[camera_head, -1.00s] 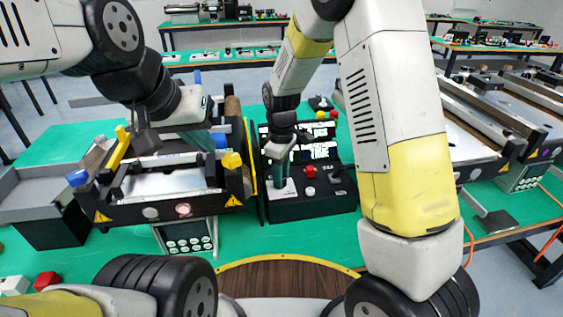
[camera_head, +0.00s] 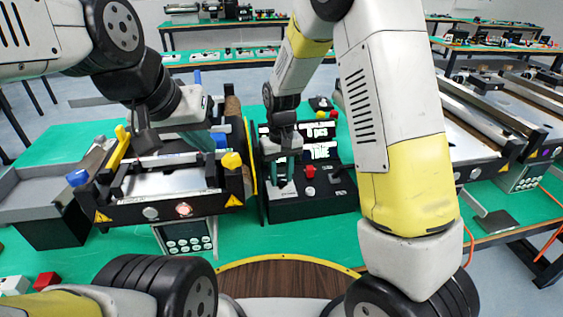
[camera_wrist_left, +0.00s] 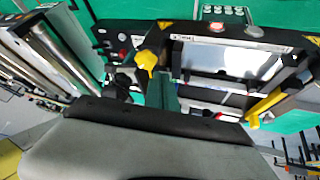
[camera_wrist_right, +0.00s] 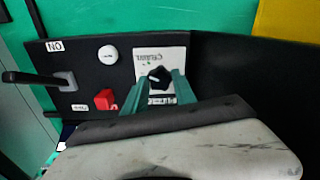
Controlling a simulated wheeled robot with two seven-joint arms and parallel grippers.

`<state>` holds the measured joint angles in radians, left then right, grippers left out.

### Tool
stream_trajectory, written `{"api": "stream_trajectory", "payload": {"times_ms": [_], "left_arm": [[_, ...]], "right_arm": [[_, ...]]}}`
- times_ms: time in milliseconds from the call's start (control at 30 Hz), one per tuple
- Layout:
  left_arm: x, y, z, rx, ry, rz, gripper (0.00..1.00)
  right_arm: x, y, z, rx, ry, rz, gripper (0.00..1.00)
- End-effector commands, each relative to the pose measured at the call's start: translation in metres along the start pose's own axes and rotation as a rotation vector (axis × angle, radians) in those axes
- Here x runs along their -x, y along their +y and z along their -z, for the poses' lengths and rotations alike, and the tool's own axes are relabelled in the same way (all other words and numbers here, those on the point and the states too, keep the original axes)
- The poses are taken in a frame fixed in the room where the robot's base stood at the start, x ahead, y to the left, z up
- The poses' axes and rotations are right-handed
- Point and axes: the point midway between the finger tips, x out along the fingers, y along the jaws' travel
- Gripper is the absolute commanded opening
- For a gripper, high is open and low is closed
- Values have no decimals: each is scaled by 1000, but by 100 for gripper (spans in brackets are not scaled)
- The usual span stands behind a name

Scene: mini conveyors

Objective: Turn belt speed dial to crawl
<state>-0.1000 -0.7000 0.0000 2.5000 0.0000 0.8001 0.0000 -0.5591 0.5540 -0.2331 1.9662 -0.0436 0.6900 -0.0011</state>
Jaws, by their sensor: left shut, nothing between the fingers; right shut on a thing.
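The belt speed dial (camera_wrist_right: 160,77) is a black knob on a white plate of the black control box, seen in the right wrist view. Lettering that looks like "CRAWL" stands on the plate beside it. My right gripper (camera_wrist_right: 157,90) has its green fingers on either side of the knob and is shut on it. In the head view this gripper (camera_head: 282,178) reaches down to the box's left part and hides the dial. My left gripper (camera_head: 203,140) is shut and empty above the mini conveyor (camera_head: 160,182); its green fingers (camera_wrist_left: 164,92) show in the left wrist view.
The control box (camera_head: 320,203) also has a red button (camera_wrist_right: 105,99), a white button (camera_wrist_right: 108,53) and a lever switch (camera_wrist_right: 62,80). A grey bin (camera_head: 35,195) is at the left. The green table front is mostly clear.

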Motion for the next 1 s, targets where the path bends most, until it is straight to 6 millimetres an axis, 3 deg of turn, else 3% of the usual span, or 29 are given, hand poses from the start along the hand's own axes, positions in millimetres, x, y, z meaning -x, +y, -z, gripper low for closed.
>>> {"api": "stream_trajectory", "payload": {"times_ms": [433,1000], "left_arm": [[0,0,0,0,0,0,0],[0,0,0,0,0,0,0]], "right_arm": [[0,0,0,-285,0,-1,0],[0,0,0,-355,0,-1,0]]}}
